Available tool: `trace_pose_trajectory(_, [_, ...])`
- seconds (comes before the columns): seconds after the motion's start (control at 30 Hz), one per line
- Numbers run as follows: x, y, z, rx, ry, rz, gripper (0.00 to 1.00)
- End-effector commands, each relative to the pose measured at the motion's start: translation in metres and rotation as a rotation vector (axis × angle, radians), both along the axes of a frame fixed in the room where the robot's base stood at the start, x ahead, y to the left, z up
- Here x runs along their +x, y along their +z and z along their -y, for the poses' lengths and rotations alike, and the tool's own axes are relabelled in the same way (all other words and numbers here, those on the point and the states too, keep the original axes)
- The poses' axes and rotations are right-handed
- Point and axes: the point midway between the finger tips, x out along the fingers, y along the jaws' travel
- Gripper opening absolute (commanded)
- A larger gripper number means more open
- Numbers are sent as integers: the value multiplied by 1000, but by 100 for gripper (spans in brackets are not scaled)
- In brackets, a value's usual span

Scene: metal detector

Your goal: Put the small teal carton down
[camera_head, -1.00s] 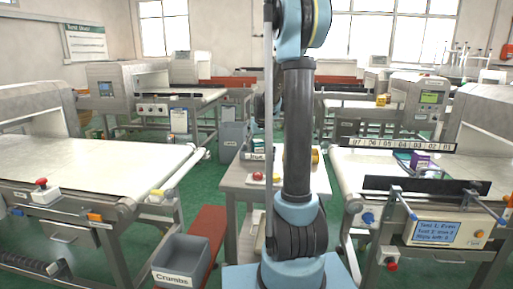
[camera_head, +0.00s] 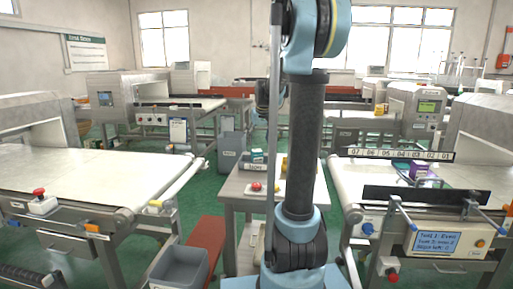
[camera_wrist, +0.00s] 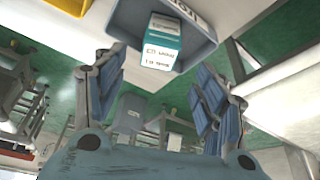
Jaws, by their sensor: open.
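The small teal carton (camera_wrist: 162,42), with a white band and dark print, lies inside a grey bin (camera_wrist: 197,57) at the top of the wrist view. My gripper (camera_wrist: 157,88) is open, its two blue-padded fingers wide apart with nothing between them. The carton is beyond the fingertips, apart from both. In the head view, a labelled bin (camera_head: 252,167) on the small centre table has something teal at its top. My arm hides part of that table, and the fingers cannot be made out there.
A red and yellow button (camera_head: 257,187) is on the small table (camera_head: 232,187). A purple box (camera_head: 420,170) is on the right conveyor (camera_head: 347,180). The left conveyor belt (camera_head: 90,180) is clear. A grey crumbs bin (camera_head: 178,267) stands low in front.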

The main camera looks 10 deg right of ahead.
Motion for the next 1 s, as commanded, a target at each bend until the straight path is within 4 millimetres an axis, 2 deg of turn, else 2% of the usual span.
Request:
trace_pose_trajectory(0.23, [-11, 12, 0, 0, 0, -2, 65])
trace_pose_trajectory(0.37, [-36, 11, -1, -1, -3, -12, 65])
trace_pose_trajectory(0.67, [-143, -9, -3, -4, -16, -59, 65])
trace_pose_trajectory(1.0, [-259, -54, -5, -7, -31, -115, 65])
